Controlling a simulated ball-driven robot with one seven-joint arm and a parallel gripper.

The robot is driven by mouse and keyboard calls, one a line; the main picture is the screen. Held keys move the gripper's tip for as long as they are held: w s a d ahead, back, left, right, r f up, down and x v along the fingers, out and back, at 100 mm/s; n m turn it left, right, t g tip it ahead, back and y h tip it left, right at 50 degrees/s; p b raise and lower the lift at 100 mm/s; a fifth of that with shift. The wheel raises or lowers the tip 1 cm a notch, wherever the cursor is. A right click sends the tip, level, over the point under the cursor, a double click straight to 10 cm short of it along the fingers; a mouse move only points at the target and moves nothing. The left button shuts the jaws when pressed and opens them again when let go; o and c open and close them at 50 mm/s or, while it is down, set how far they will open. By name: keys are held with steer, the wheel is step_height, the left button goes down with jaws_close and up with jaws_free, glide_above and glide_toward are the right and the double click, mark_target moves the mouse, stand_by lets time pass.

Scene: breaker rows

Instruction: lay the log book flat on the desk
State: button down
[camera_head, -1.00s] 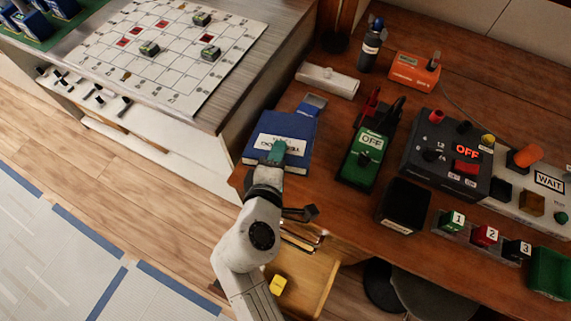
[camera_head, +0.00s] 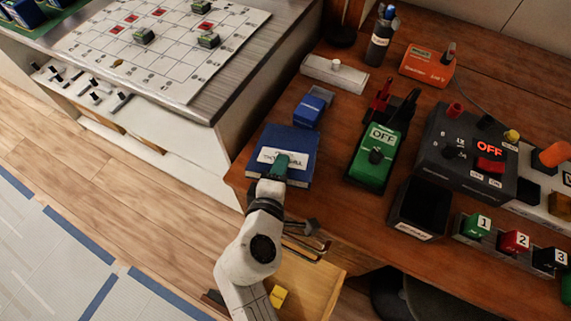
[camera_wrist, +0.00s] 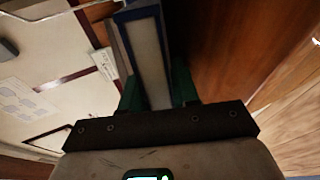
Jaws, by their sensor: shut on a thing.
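The blue log book (camera_head: 268,143), with a white label on its cover, is at the left front corner of the desk (camera_head: 336,155) in the head view. My gripper (camera_head: 281,162) is shut on its near edge, with one green finger over the cover. In the wrist view, the book's pale page edge (camera_wrist: 150,55) stands between the green fingers (camera_wrist: 158,90). The cover faces up towards the head camera. I cannot tell whether the underside touches the desk; the lower finger is hidden in the head view.
A small blue box (camera_head: 311,108) sits just behind the book. A green OFF device (camera_head: 372,168) and a black open bin (camera_head: 420,207) stand to the right. An open drawer (camera_head: 318,285) with a yellow block is below the desk front. A white strip (camera_head: 335,74) lies behind.

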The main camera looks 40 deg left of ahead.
steer(key=shift+r, duration=0.1)
steer(key=c, duration=1)
jaws_free()
steer(key=p+v, duration=0.3)
steer(key=v, duration=0.5)
